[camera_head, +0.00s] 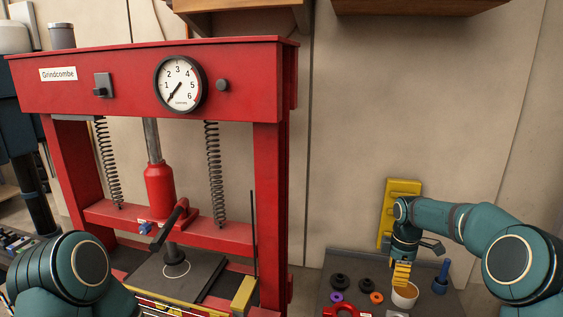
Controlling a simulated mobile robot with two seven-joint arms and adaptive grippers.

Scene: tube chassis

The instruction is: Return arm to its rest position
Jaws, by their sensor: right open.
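My right arm comes in from the right edge, bent at the elbow. Its gripper (401,277) points down over the dark bench at the lower right, just above and behind a pale cup (405,295). The gripper is open. I cannot tell whether its yellow fingertips touch the cup, and nothing shows held in them. My left arm shows only as teal links at the bottom left, and its gripper is out of view.
A red press (222,75) with a dial gauge (180,83) fills the left and middle. Near the cup are black, purple and orange rings (376,297), a red horseshoe-shaped part (346,310) and a blue tool (441,277). A yellow holder (403,188) stands behind the wrist.

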